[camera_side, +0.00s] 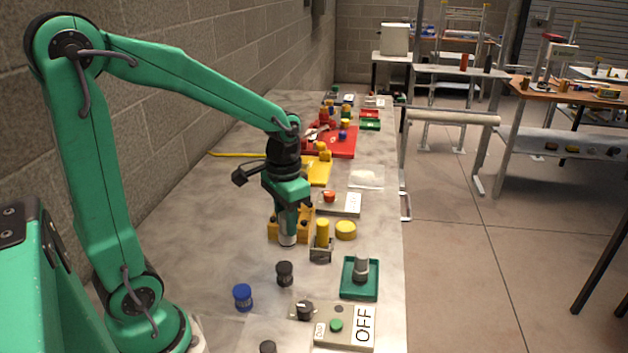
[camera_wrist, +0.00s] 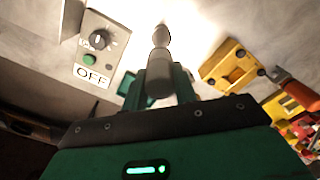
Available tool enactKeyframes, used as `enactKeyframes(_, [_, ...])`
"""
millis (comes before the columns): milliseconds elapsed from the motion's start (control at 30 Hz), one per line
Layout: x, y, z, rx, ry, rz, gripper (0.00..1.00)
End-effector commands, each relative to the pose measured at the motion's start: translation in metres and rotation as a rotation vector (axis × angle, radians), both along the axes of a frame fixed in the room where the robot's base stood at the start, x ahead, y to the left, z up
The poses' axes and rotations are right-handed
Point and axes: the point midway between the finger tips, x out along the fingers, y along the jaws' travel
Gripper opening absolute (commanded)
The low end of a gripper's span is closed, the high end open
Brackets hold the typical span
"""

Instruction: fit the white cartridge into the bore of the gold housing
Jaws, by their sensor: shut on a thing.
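My gripper (camera_side: 288,222) points down in the side view and is shut on the pale grey-white cartridge (camera_side: 288,239). In the wrist view the cartridge (camera_wrist: 160,58) stands out between the green fingers of my gripper (camera_wrist: 165,78). The gold housing (camera_side: 305,223) is a yellow block on the bench, partly hidden behind my gripper in the side view. In the wrist view the gold housing (camera_wrist: 228,66) lies to the right of the cartridge, apart from it, with dark openings in its face. I cannot tell which opening is the bore.
A yellow cylinder (camera_side: 322,232) stands in a grey holder, beside a yellow disc (camera_side: 346,230). A green tray (camera_side: 346,291) holds a grey cylinder. Black (camera_side: 285,273) and blue (camera_side: 242,297) knobs and an OFF switch box (camera_side: 350,335) are nearer. Bench left of the housing is clear.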

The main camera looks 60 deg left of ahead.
Motion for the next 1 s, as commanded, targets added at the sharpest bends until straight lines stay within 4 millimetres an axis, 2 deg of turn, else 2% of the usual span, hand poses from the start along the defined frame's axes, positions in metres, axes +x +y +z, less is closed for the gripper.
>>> enactKeyframes(600, [0.085,0.035,0.015,0.000,0.000,0.002,0.04])
enactKeyframes(800, [0.097,0.040,0.017,0.000,-0.001,0.001,0.04])
enactKeyframes(1000, [0.098,0.042,0.016,0.000,-0.001,0.000,0.04])
